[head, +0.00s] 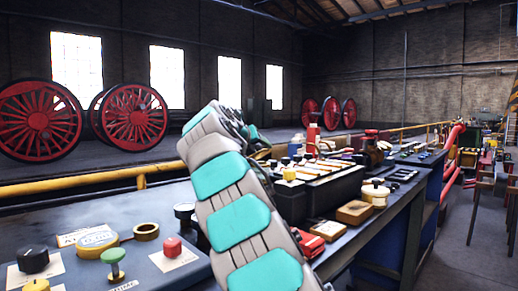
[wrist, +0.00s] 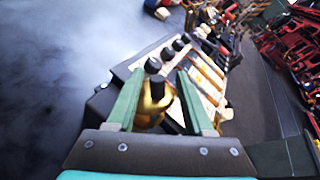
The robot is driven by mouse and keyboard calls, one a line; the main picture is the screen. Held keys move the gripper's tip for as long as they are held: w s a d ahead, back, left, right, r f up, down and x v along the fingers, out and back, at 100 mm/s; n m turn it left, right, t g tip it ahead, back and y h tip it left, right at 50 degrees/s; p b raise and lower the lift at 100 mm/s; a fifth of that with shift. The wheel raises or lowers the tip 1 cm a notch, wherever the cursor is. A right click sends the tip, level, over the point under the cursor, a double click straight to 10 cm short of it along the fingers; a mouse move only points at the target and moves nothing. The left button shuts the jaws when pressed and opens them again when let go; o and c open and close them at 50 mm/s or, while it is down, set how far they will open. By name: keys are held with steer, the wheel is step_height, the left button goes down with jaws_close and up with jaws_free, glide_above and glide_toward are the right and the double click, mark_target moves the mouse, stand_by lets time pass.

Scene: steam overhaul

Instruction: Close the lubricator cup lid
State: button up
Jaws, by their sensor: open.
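A brass cup-like fitting (wrist: 149,106) with a dark knob or pin stands between the fingers of my gripper (wrist: 158,74) in the wrist view. It looks like the lubricator cup, but I cannot tell its lid from its body or how far the lid is open. My gripper's two green fingers are spread apart, one on each side of the brass fitting. Whether either finger touches it is unclear. In the head view my arm hides most of the gripper and the cup.
Several black knobs (wrist: 153,65) stand in a row beside pale label strips on the dark box (head: 337,190). The blue-grey workbench (head: 140,203) carries a green button (head: 113,257), a red button (head: 172,247) and brass rings. A yellow rail (head: 80,184) runs behind it.

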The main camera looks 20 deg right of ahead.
steer(key=shift+c, duration=0.4)
jaws_close()
steer(key=shift+r, duration=0.1)
steer(key=shift+s, duration=0.15)
stand_by(1.3)
steer(key=shift+s+d+f+m+t, duration=0.15)
steer(key=shift+s+f+m+t, duration=0.1)
steer(key=shift+m+t, duration=0.2)
steer(key=shift+s+f+m+t, duration=0.1)
steer(key=shift+m+t, duration=0.15)
steer(key=shift+m, duration=0.2)
steer(key=shift+s+d+f+m+t+b, duration=0.1)
steer(key=shift+s+f+m+t+b, duration=0.1)
steer(key=shift+f+m+t, duration=0.25)
steer(key=shift+s+d+f+m+t+b, duration=0.15)
steer(key=shift+m+t+b, duration=0.1)
steer(key=shift+m, duration=0.3)
steer(key=shift+f, duration=0.1)
stand_by(0.4)
